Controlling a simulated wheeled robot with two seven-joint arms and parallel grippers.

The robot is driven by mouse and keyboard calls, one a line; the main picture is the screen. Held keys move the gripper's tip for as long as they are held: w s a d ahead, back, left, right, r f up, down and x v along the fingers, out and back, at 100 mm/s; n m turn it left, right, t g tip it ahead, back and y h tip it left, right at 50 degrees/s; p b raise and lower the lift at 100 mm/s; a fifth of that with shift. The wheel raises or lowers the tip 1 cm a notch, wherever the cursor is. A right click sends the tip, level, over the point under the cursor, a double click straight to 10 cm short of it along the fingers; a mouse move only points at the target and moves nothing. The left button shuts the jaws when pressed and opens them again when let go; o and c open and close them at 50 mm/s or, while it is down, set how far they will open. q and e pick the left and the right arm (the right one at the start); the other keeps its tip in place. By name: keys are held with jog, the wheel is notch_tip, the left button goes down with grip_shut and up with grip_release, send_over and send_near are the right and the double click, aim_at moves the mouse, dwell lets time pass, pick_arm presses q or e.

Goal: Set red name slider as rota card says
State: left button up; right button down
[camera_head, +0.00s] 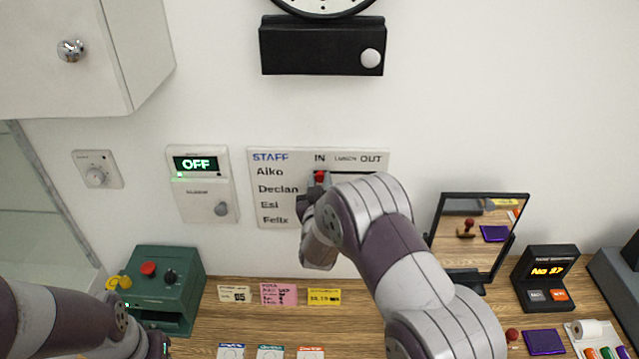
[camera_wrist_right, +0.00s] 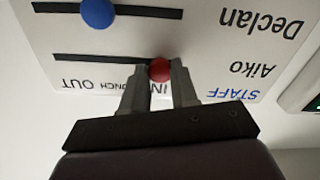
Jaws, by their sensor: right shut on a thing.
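The white STAFF board (camera_head: 275,212) hangs on the wall, with name rows and IN, LUNCH and OUT headings. The red slider (camera_head: 319,176) is in Aiko's row at the IN end of its slot; it also shows in the right wrist view (camera_wrist_right: 159,68). My right gripper (camera_head: 313,190) is shut on the red slider, one finger on each side (camera_wrist_right: 158,76). My right arm hides part of the board's lower right. A pink card (camera_head: 278,294) with small lines of text stands on the desk; I cannot read it surely. My left arm enters lower left; its gripper fingers are out of frame.
A blue slider (camera_wrist_right: 97,13) sits partway along Declan's slot. A panel reading OFF (camera_head: 203,190) is left of the board. A green box (camera_head: 180,275), a mirror (camera_head: 481,238) and a number display (camera_head: 546,280) stand on the desk. A black box (camera_head: 310,48) is above the board.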

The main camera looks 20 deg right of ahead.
jog(key=d+b, duration=0.1)
jog(key=s+d, duration=0.1)
jog(key=d, duration=0.1)
jog(key=d+b, duration=0.1)
jog(key=d, duration=0.1)
jog(key=shift+s+d+f+b, duration=0.1)
jog(key=shift+s+d+b, duration=0.15)
jog(key=shift+b, duration=0.1)
jog(key=shift+d, duration=0.1)
jog(key=c, duration=0.9)
grip_release()
jog(key=shift+o, duration=0.2)
jog(key=shift+s+r, duration=0.15)
jog(key=shift+r, duration=0.05)
